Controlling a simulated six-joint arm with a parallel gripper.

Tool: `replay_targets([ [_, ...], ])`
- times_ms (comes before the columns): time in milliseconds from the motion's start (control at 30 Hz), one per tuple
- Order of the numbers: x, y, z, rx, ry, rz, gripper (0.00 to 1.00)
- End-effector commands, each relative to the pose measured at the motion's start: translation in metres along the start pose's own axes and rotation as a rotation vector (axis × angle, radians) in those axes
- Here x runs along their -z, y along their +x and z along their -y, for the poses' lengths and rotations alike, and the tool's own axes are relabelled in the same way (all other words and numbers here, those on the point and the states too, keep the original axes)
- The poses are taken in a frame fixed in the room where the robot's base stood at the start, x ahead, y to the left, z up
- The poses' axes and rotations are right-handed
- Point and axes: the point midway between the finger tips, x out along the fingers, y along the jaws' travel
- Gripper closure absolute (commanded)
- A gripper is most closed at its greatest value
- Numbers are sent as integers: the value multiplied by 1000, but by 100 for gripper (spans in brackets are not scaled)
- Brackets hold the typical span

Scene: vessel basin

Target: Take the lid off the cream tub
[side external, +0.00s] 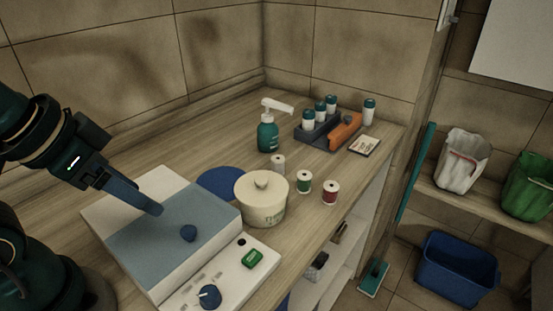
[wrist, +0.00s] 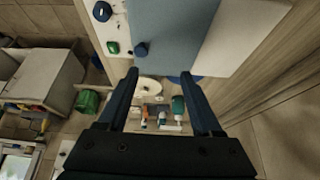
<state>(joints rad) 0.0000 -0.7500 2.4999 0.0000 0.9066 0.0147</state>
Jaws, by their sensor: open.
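The cream tub (side external: 262,209) stands upright on the wooden counter, just right of the white and blue appliance. Its cream lid (side external: 262,184), with a round knob on top, sits on it. In the wrist view the lid (wrist: 147,88) shows between my gripper's fingers, farther off, partly cut by the left finger. My gripper (side external: 152,208) is over the blue panel, left of the tub and apart from it. In the wrist view my gripper (wrist: 160,78) has its two fingers wide apart with nothing held between them.
The appliance (side external: 178,235) with blue knobs lies left of the tub. Thread spools (side external: 304,181) stand close on its right. A teal pump bottle (side external: 268,136) and a dark caddy (side external: 318,132) with bottles stand behind. A blue disc (side external: 219,182) lies behind left. The counter's front edge is near.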

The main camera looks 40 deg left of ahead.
Motion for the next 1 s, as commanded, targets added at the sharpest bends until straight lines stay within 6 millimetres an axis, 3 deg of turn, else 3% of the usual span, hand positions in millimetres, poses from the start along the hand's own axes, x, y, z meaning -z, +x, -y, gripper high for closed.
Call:
replay_targets([
  [167,25,-16,-1,-4,61,-27,33],
  [300,61,-26,-3,-13,126,-8,33],
  [467,102,-22,-7,-30,197,39,33],
  [667,145,4,-14,-57,274,113,33],
  [800,167,33,-19,-77,317,172,33],
  [1000,180,84,-27,-103,356,260,33],
])
